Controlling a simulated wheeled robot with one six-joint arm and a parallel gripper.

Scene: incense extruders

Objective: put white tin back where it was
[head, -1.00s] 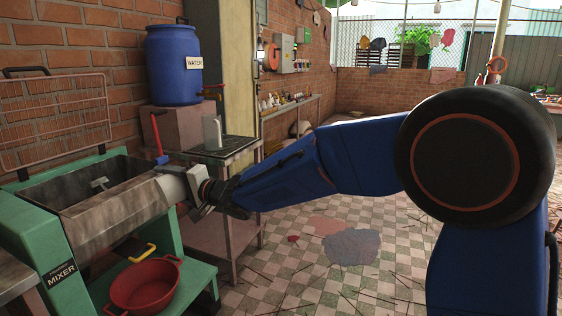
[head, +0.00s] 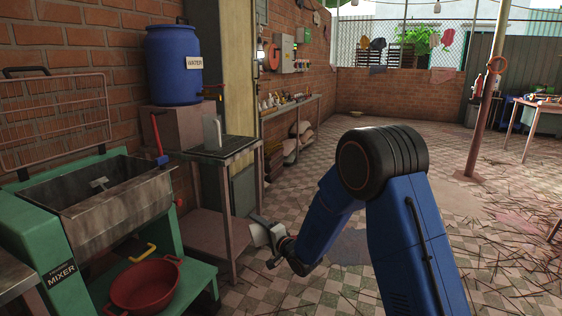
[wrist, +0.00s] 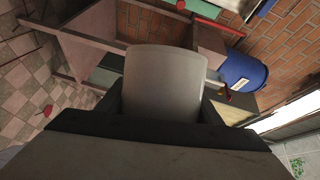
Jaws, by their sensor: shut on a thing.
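The white tin (wrist: 165,85) is a plain pale cylinder that fills the middle of the wrist view. My gripper (wrist: 163,108) is shut on it, with a dark finger on each side. In the head view the tin (head: 258,234) shows as a small pale shape at the end of my gripper (head: 268,238). It is held in the air, just right of the metal side table (head: 226,155) and below its top. Whether anything is in the tin is hidden.
A pale jug (head: 212,132) stands on the side table. Left of it is the green mixer (head: 60,272) with an open metal trough (head: 115,213) and a red basin (head: 146,286) below. A blue water barrel (head: 173,65) stands behind. Checkered floor to the right is mostly open, with scattered sticks.

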